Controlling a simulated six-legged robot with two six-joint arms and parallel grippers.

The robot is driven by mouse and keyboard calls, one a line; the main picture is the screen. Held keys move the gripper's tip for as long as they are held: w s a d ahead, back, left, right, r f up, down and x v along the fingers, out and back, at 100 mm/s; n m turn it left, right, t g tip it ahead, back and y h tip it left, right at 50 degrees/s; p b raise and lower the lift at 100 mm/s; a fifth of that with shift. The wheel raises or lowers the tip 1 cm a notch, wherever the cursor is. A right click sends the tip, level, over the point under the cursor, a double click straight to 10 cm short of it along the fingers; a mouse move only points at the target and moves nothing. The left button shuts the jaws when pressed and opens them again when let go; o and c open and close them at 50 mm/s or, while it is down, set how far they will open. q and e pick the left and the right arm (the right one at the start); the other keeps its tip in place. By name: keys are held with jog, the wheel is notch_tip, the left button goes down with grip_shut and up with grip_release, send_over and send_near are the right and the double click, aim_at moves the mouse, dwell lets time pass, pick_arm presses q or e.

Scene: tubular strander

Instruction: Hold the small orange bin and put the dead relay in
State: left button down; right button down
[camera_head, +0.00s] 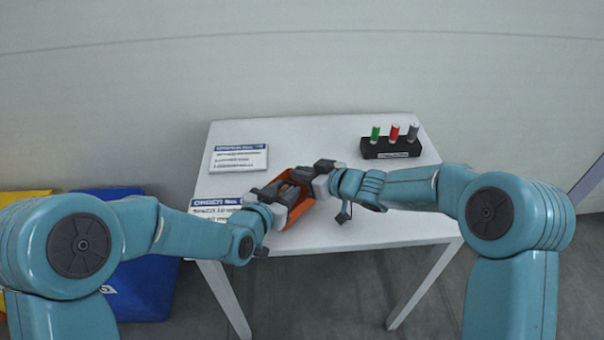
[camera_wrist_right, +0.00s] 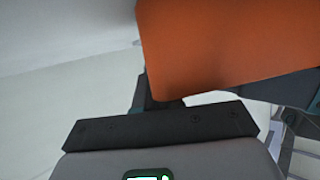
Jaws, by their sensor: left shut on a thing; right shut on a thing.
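The small orange bin (camera_head: 301,209) is held tilted above the front middle of the white table, between my two grippers. My left gripper (camera_head: 287,190) comes from the left and is shut on the bin. My right gripper (camera_head: 311,174) comes from the right and appears shut on the bin's other side. In the right wrist view an orange wall of the bin (camera_wrist_right: 228,45) fills the upper part and covers the fingertips. The bin's inside is mostly hidden by the grippers. I cannot make out a dead relay in either view.
A black holder (camera_head: 391,151) with a green, a red and a grey cylinder stands at the table's back right. White cards with blue headings lie at the back left (camera_head: 240,158) and front left (camera_head: 215,204). Blue (camera_head: 150,285) and yellow bins stand left of the table (camera_head: 330,130).

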pick_arm(q)
jog(key=shift+s+f, duration=0.25)
jog(key=shift+f, duration=0.5)
pick_arm(e)
jog(key=shift+s+a+f, duration=0.1)
jog(key=shift+s, duration=0.05)
pick_arm(q)
jog(key=c, duration=0.6)
grip_release()
jog(key=shift+f, duration=0.1)
jog(key=shift+s, duration=0.1)
jog(key=shift+s+a, duration=0.2)
pick_arm(e)
jog(key=shift+f, duration=0.15)
jog(key=shift+w, duration=0.25)
pick_arm(q)
jog(key=r+v, duration=0.1)
jog(key=v, duration=1)
jog(key=shift+r, duration=0.4)
jog(key=shift+w, duration=0.1)
pick_arm(e)
jog(key=c, duration=1.2)
grip_release()
